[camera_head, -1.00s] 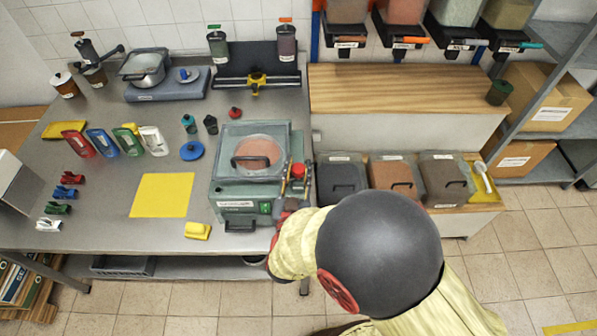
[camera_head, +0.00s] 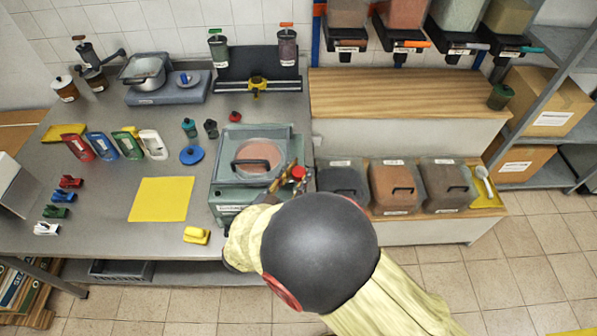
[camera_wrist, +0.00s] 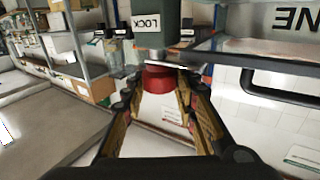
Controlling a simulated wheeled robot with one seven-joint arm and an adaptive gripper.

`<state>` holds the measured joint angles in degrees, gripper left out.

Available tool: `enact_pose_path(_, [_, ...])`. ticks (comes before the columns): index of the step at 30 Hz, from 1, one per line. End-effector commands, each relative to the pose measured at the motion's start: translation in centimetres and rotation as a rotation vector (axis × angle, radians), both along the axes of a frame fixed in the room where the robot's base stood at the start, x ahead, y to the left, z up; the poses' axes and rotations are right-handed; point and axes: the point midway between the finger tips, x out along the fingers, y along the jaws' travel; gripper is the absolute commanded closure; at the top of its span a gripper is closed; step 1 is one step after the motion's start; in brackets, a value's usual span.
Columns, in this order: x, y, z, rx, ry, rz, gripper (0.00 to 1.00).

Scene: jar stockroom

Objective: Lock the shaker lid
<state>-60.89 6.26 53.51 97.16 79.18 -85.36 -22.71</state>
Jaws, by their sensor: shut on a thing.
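The shaker (camera_head: 229,196) is a green-grey machine at the right end of the steel table. Its clear lid (camera_head: 241,134) lies down over a round reddish-brown pan (camera_head: 263,152), with a dark handle (camera_head: 250,164) in front. A red knob (camera_head: 298,172) sits at the machine's right side. In the wrist view the red knob (camera_wrist: 167,80) is on a metal stem by a grey-green block labelled LOCK (camera_wrist: 148,24). My gripper (camera_wrist: 160,84) has its fingers on both sides of the knob, shut on it. My arm hides the machine's front right corner.
Lidded bins (camera_head: 397,188) stand close to the right of the machine. A yellow mat (camera_head: 160,199) and a yellow block (camera_head: 196,235) lie on the table to its left. A blue disc (camera_head: 193,154) and small bottles stand behind left.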

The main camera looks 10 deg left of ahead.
Motion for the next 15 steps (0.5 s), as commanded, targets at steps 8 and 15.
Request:
enact_pose_path(8, [0.08, 0.10, 0.25, 0.003, -0.004, 0.001, 0.67])
enact_pose_path(15, [0.05, 0.05, 0.14, 0.001, -0.003, 0.001, 0.54])
